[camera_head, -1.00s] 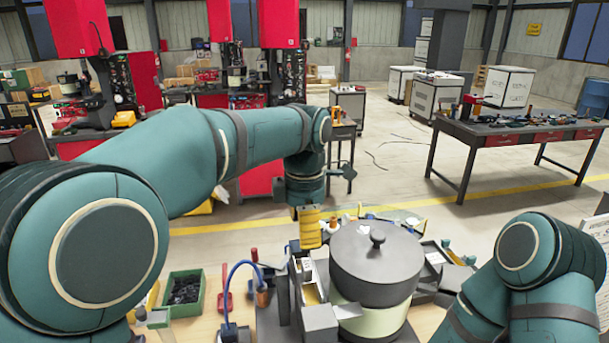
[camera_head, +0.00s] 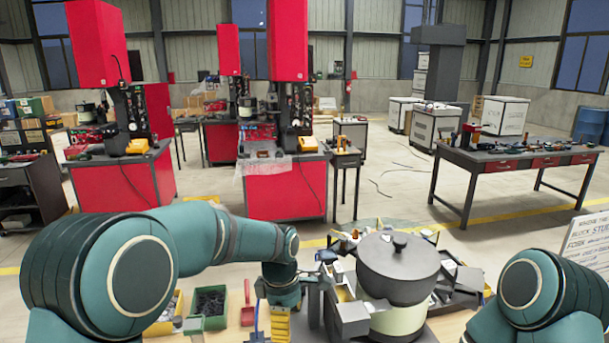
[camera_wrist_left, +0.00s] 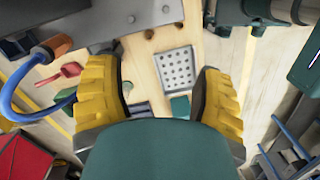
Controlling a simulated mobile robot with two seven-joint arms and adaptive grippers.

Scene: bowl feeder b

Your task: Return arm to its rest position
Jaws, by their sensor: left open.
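My left arm comes in from the left in the head view, bent at the elbow, with its forearm over the workbench. My left gripper (camera_head: 281,325) points down at the bottom edge, left of the bowl feeder (camera_head: 398,270); its fingertips are cut off there. In the left wrist view the left gripper (camera_wrist_left: 163,75) shows two yellow fingers wide apart with nothing between them. A grey perforated plate (camera_wrist_left: 177,68) lies on the wooden bench top below them. Part of my right arm shows at lower right in the head view; its gripper is out of frame.
A green bin of dark parts (camera_head: 210,303) and a red scoop (camera_head: 248,308) lie left of the gripper. The blue hose (camera_wrist_left: 18,95) shows at left in the wrist view. Red machines (camera_head: 282,180) and a dark table (camera_head: 500,160) stand farther back across open floor.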

